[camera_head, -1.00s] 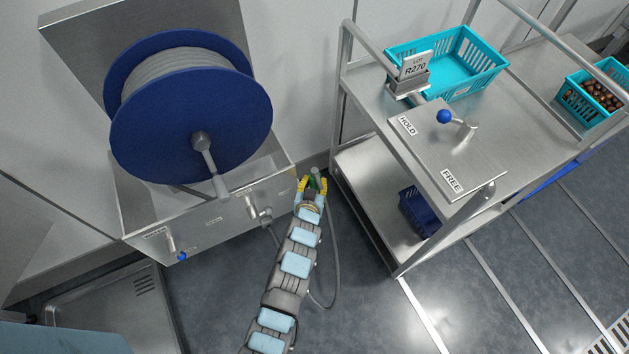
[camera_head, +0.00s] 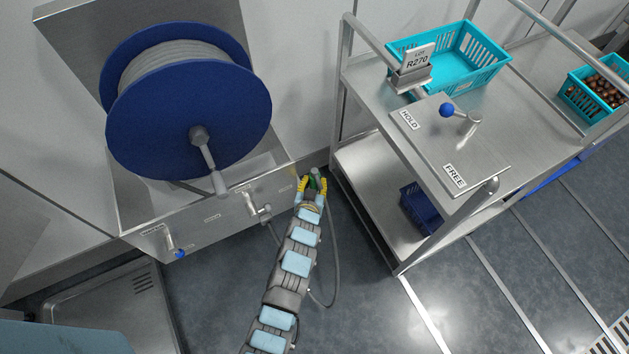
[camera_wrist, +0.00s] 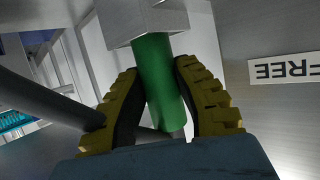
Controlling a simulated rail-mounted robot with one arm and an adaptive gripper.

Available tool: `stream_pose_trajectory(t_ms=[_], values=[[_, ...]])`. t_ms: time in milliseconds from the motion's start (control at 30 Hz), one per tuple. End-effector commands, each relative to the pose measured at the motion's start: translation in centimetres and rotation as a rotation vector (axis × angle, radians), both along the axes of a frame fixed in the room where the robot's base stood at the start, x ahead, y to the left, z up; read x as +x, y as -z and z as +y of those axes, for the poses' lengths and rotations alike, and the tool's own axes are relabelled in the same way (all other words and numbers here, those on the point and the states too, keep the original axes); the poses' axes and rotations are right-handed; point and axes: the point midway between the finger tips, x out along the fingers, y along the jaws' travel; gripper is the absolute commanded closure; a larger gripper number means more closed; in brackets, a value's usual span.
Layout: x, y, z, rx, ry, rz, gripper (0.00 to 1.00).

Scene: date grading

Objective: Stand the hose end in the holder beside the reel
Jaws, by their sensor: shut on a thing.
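The hose end has a green grip (camera_wrist: 160,80), upright and slightly tilted in the wrist view. It also shows small in the head view (camera_head: 313,182). My gripper (camera_head: 312,186) has yellow ribbed fingers, shut on the green grip from both sides in the wrist view (camera_wrist: 158,68). A square metal piece (camera_wrist: 146,20) meets the grip's upper end; I cannot tell whether it is the holder or part of the hose end. The blue reel (camera_head: 165,125) with grey hose stands at the left. The holder is not clearly recognisable in the head view.
A steel cabinet (camera_head: 215,218) under the reel carries a valve with a blue knob (camera_head: 180,254). A grey hose (camera_head: 336,255) loops beside my arm. A steel trolley (camera_head: 385,130) with HOLD and FREE labels stands close on the right. Open floor lies below it.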

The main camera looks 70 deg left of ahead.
Motion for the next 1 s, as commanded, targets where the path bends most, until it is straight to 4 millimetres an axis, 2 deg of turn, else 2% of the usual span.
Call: stream_pose_trajectory(t_ms=[667, 700, 767, 800, 1000], values=[[0.0, 1.7, 0.0, 0.000, 0.000, 0.000, 1.00], [0.0, 1.7, 0.0, 0.000, 0.000, 0.000, 0.63], [0.0, 1.6, 0.0, 0.000, 0.000, 0.000, 0.46], [0.0, 1.6, 0.0, 0.000, 0.000, 0.000, 0.44], [0.0, 1.7, 0.0, -0.001, 0.000, 0.001, 0.44]])
